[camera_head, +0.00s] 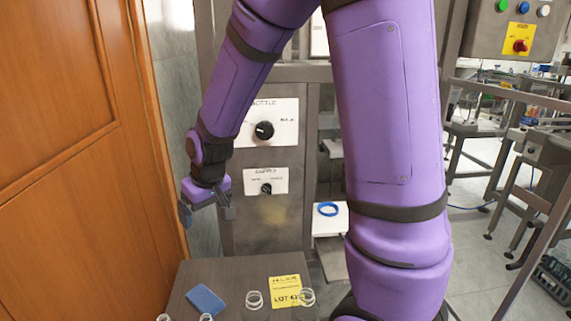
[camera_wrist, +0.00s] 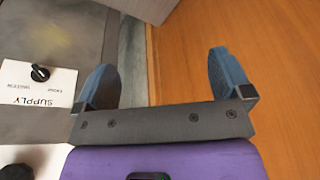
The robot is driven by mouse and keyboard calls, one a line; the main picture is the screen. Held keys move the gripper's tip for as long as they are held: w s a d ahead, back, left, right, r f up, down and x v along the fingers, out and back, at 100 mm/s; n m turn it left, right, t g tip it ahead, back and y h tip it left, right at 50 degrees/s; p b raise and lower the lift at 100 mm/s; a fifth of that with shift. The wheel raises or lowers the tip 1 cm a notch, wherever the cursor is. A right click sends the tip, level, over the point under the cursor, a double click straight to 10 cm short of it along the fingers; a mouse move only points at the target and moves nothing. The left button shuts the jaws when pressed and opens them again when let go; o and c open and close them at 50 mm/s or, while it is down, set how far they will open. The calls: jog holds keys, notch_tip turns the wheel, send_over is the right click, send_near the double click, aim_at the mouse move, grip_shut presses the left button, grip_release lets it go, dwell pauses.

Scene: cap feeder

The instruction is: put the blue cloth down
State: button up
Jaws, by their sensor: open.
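The blue cloth (camera_head: 206,301) lies flat on the dark table top (camera_head: 232,275), near its left side. My gripper (camera_head: 208,214) is above and behind the cloth, apart from it, in front of the grey cabinet. In the wrist view my gripper (camera_wrist: 163,75) shows its two blue fingers spread wide with nothing between them. The cloth cannot be made out in the wrist view.
Several clear glass rings or jars (camera_head: 254,299) and a yellow lot sign (camera_head: 285,290) are on the table. A wooden door (camera_head: 70,170) stands close on the left. The cabinet has a bottle knob (camera_head: 264,130) and a supply knob (camera_head: 266,189). A blue ring (camera_head: 328,209) sits on a white ledge.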

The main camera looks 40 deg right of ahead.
jog(key=s+d+r+t, duration=0.1)
jog(key=s+d+r, duration=0.1)
jog(key=s+r, duration=0.7)
jog(key=s+d+r+m+t, duration=0.1)
jog(key=s+d+r, duration=0.1)
jog(key=s+r, duration=0.7)
jog(key=s, duration=0.5)
jog(key=shift+d+h, duration=0.15)
jog(key=shift+h, duration=0.25)
jog(key=shift+o, duration=0.3)
